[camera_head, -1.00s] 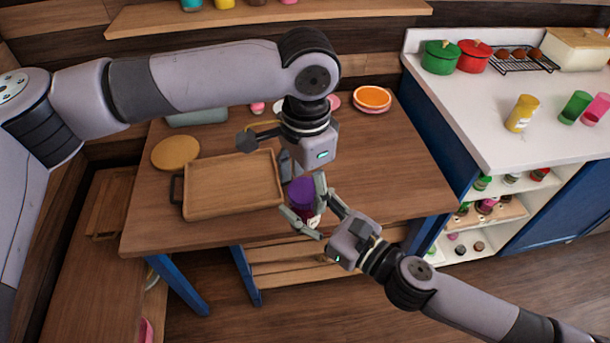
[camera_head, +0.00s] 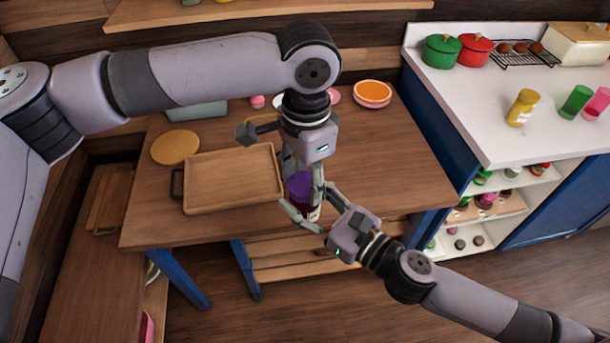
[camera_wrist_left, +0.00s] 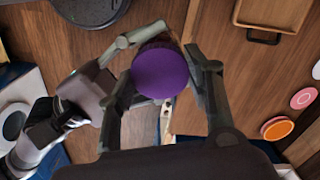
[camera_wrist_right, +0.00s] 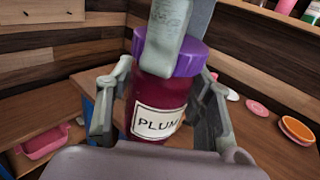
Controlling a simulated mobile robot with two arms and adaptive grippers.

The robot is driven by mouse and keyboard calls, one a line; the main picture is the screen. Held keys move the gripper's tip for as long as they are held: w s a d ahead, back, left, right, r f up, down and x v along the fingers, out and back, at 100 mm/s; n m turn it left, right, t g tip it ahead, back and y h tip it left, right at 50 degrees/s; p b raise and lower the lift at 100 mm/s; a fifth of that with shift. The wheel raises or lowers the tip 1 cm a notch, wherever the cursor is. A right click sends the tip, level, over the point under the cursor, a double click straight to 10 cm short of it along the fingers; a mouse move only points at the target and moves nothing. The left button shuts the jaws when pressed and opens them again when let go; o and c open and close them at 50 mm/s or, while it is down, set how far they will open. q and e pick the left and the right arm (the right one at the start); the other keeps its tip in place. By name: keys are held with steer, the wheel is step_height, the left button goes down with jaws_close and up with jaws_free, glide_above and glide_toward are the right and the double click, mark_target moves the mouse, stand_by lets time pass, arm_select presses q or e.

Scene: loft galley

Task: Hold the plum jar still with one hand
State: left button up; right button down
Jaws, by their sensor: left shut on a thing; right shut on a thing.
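The plum jar (camera_head: 301,186) is upright at the front edge of the wooden table, with a purple lid and dark red body. Its "PLUM" label faces the right wrist view (camera_wrist_right: 157,122). My right gripper (camera_head: 308,203) is shut around the jar's body from the front right. My left gripper (camera_head: 303,174) comes down from above and is shut on the purple lid, which shows between its fingers in the left wrist view (camera_wrist_left: 160,72). A left finger covers part of the lid in the right wrist view. The jar's base is hidden.
A wooden tray (camera_head: 232,183) lies just left of the jar, with a round board (camera_head: 175,147) behind it. Stacked plates (camera_head: 372,92) stand at the back right. The table's right side is clear. A white counter (camera_head: 475,105) with pots is farther right.

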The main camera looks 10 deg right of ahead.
arm_select(q)
steer(key=shift+w, duration=0.1)
steer(key=o, duration=1.4)
steer(key=shift+c, duration=0.2)
step_height(320, 180, up, 12)
